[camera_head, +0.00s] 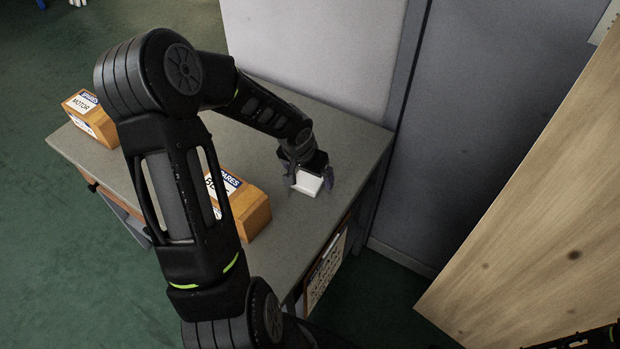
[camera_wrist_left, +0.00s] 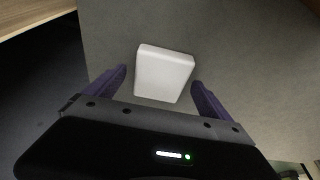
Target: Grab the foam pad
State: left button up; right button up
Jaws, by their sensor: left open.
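The foam pad (camera_wrist_left: 164,73) is a small white block lying on the grey tabletop. In the left wrist view it sits between the two purple fingertips of my left gripper (camera_wrist_left: 160,82), with a gap on each side. In the head view the white foam pad (camera_head: 308,183) shows below the black jaws of my left gripper (camera_head: 311,177), near the table's right end. The left gripper is open and points down over the pad. The jaws partly hide the pad in the head view. My right gripper cannot be made out.
The grey table (camera_head: 285,235) also bears an orange box (camera_head: 248,208) partly hidden by my left arm, and another orange box (camera_head: 92,118) labelled MOTOR at the far left. A pale panel (camera_head: 310,45) stands behind the table. A wooden board (camera_head: 545,200) stands at the right.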

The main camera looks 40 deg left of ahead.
aim_at(309, 178)
dwell(0.3)
pick_arm(q)
jog(key=c, duration=1.4)
jog(key=shift+a+r, duration=0.1)
jog(key=shift+r, duration=0.45)
notch_tip(309, 178, up, 9)
jog(key=shift+p, duration=0.3)
